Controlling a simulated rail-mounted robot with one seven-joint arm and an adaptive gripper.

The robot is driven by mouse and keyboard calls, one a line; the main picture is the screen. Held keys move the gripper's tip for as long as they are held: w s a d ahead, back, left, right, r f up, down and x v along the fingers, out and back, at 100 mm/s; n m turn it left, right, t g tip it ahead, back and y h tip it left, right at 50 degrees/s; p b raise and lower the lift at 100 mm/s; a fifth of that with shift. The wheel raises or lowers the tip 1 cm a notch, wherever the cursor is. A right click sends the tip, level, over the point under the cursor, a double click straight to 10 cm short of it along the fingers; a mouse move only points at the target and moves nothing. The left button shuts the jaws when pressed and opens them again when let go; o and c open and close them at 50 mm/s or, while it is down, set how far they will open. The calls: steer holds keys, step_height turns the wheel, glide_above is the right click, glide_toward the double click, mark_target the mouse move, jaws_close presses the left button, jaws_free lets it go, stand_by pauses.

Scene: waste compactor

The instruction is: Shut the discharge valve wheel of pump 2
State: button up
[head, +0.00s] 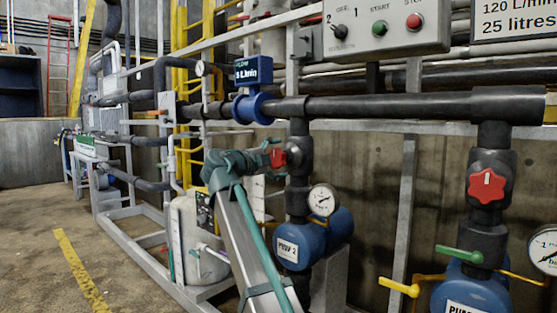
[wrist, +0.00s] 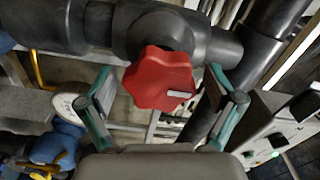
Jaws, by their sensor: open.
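The red valve wheel of pump 2 (head: 278,157) is on the black vertical pipe above the blue pump labelled "PUMP 2" (head: 290,248). In the head view my gripper (head: 264,158) is close in front of the wheel and hides part of it. In the wrist view the lobed red wheel (wrist: 160,78) lies between the two fingers of my gripper (wrist: 159,75), with a white mark at its lower right. The fingers are open, one on each side, with gaps visible between them and the wheel rim.
Another red wheel (head: 487,186) is on the right pipe above another blue pump (head: 470,290). A pressure gauge (head: 322,200) is just below right of pump 2's wheel. A blue flow meter (head: 253,72), the thick black pipe (head: 380,107) and a control box (head: 380,28) are above.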

steer(key=v, duration=1.2)
stand_by(0.3)
